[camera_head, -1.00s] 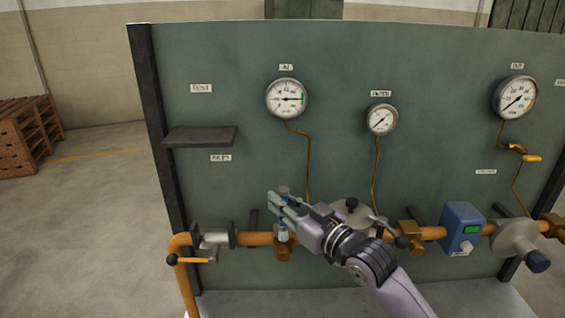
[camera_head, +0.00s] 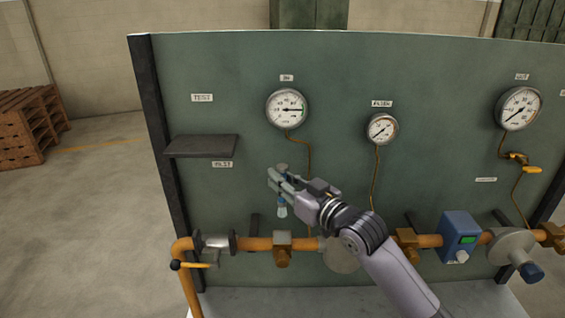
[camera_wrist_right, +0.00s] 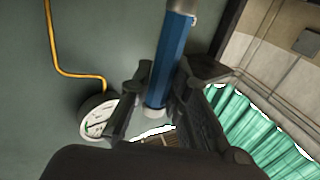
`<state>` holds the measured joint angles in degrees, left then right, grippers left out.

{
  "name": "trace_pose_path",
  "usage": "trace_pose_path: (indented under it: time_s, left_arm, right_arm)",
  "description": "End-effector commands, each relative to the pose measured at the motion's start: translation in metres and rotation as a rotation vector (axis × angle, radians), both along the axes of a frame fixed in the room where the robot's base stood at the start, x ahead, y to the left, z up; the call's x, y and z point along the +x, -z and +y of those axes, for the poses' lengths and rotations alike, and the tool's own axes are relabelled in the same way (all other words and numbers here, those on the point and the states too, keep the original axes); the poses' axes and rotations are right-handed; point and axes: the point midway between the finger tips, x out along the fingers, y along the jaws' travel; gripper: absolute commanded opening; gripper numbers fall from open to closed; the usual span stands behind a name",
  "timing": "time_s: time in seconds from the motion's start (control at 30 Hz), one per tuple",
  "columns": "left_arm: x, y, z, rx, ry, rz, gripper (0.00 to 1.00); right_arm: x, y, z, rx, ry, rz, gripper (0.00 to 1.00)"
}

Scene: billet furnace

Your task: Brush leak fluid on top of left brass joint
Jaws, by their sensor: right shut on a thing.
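My right gripper (camera_head: 280,182) is shut on a blue brush (camera_head: 282,201) with a pale lower end. It holds the brush roughly upright above the left brass joint (camera_head: 283,256), with a clear gap between them. The top of that joint shows a pale greyish patch; whether this is fluid I cannot tell. In the right wrist view, the blue handle (camera_wrist_right: 170,60) runs between the two dark fingers (camera_wrist_right: 160,112). My left gripper is not in view.
The orange pipe (camera_head: 255,244) runs along the panel with a valve (camera_head: 214,242) at left and another brass joint (camera_head: 406,243) at right. A dark shelf (camera_head: 201,146) juts out at upper left. Gauges (camera_head: 287,109) hang above. My right forearm partly covers a round grey fitting.

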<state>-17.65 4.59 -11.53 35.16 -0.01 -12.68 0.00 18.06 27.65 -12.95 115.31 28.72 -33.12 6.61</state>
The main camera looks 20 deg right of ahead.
Motion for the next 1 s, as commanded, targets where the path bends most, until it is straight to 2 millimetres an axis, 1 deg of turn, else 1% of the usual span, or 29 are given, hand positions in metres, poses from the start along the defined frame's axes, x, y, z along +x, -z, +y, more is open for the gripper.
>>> trace_pose_path:
  time_s: [0.03,0.1,0.2,0.3,1.0]
  left_arm:
    - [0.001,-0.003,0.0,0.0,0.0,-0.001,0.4]
    - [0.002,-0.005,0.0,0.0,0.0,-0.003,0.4]
    - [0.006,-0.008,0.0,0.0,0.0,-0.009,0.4]
    - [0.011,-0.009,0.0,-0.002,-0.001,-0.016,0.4]
    - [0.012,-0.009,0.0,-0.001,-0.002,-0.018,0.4]
  right_arm:
    - [0.002,-0.008,-0.001,0.0,0.001,-0.003,0.0]
    - [0.004,-0.014,-0.002,0.0,0.002,-0.002,0.0]
    - [0.006,-0.021,-0.004,0.001,0.003,-0.002,0.0]
    - [0.007,-0.024,-0.004,0.001,0.004,-0.001,0.0]
    - [0.008,-0.024,-0.004,0.0,0.004,-0.001,0.0]
